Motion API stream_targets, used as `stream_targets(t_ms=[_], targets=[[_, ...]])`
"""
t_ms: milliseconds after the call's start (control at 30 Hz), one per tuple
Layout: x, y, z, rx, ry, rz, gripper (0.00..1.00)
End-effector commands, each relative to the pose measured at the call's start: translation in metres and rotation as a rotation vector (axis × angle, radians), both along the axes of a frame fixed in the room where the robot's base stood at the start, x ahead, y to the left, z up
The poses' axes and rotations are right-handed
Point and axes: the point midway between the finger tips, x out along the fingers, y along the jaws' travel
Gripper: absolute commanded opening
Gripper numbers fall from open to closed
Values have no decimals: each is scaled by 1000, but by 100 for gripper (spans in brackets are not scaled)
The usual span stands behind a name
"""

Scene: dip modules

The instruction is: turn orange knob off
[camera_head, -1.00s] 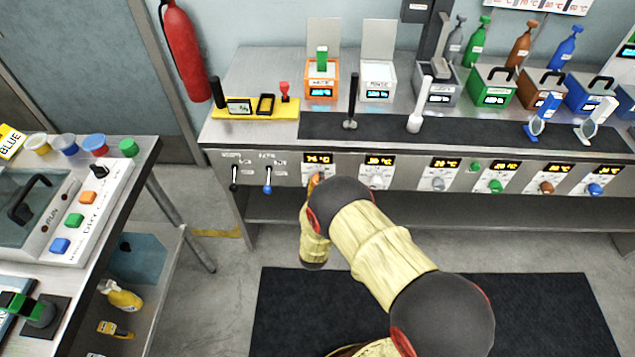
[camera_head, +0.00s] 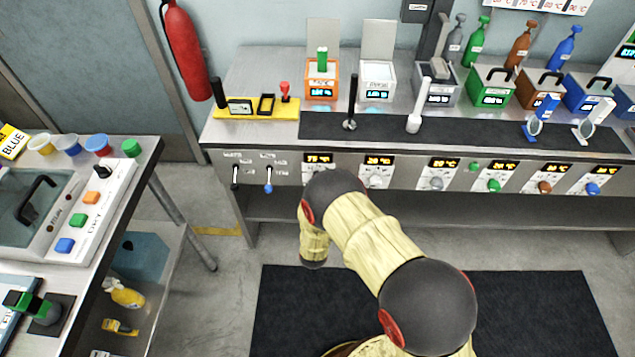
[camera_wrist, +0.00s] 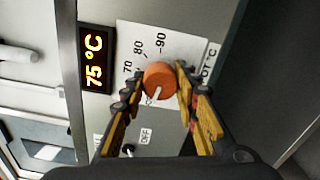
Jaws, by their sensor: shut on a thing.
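The orange knob (camera_wrist: 160,80) is on the front panel, in the middle of the wrist view, with a pale pointer line on it. A white dial plate (camera_wrist: 183,45) around it carries the marks 70, 80 and 90, and an OFF label is seen below. My gripper (camera_wrist: 163,84) has its two yellow and black fingers on either side of the knob, shut on it. The display (camera_wrist: 95,60) beside the knob reads 75 °C. In the head view the display (camera_head: 318,159) shows, while my arm hides the knob and the gripper.
More knobs, such as the grey one (camera_head: 437,184) and the green one (camera_head: 494,185), line the panel to the right. Two small levers, one blue (camera_head: 268,188), are to the left. A side bench (camera_head: 150,150) stands at the left. A dark mat (camera_head: 530,305) covers the floor.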

Motion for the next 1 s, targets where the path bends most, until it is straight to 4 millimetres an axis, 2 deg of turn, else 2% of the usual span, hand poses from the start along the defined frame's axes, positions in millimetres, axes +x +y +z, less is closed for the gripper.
stream_targets(t_ms=[567,600,900,1000], targets=[[0,1,-1,-33,2,3,5],[0,1,-1,-33,3,3,31],[0,0,-1,-32,1,1,48],[0,0,0,-32,1,1,49]])
